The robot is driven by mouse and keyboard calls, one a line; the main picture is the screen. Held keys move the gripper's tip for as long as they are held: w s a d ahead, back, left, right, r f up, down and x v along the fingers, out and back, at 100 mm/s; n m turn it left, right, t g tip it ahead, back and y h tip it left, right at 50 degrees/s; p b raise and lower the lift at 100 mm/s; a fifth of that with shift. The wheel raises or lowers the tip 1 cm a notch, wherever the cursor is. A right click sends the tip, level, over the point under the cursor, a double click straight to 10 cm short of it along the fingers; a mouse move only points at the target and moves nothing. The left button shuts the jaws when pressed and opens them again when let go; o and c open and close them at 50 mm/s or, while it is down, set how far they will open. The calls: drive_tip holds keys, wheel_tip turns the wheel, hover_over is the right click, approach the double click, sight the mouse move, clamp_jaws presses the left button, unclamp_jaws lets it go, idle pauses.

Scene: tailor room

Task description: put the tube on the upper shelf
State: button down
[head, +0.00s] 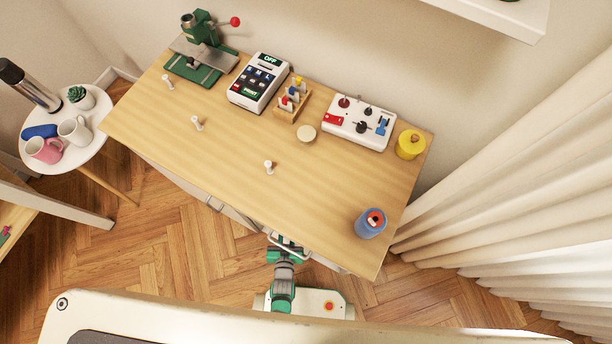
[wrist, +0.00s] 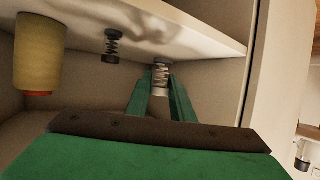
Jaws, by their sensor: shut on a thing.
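The wrist view looks upside down, with a pale shelf board (wrist: 190,40) across its top. My gripper (wrist: 161,85) shows there with its green fingers closed around a small silvery ribbed piece (wrist: 160,77) with a dark end. I cannot tell for sure whether this piece is the tube, or whether it touches the board. A yellow cylinder with a red end (wrist: 38,55) is at the left. A dark coiled spring piece (wrist: 112,46) stands between the two. In the head view the gripper is hidden beyond the desk edge.
The shelf has an upright side panel (wrist: 252,70) close to the right of my gripper. In the head view, a wooden desk (head: 240,165) holds machines, pegs and a blue spool (head: 371,223). A round side table (head: 85,155) stands at the left, curtains (head: 520,190) at the right.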

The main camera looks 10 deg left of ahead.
drive_tip(key=w+d, duration=0.1)
drive_tip(key=w, duration=0.2)
drive_tip(key=w+d, duration=0.2)
drive_tip(key=w, duration=0.2)
drive_tip(key=w+d, duration=0.1)
drive_tip(key=w, duration=0.3)
drive_tip(key=shift+d, duration=0.25)
drive_tip(key=shift+w+f, duration=0.2)
drive_tip(key=shift+f, duration=1.5)
drive_tip(key=shift+s+d, duration=0.1)
drive_tip(key=shift+s, duration=0.05)
drive_tip(key=shift+f, duration=0.2)
drive_tip(key=c, duration=1.5)
unclamp_jaws()
drive_tip(key=shift+c, duration=0.2)
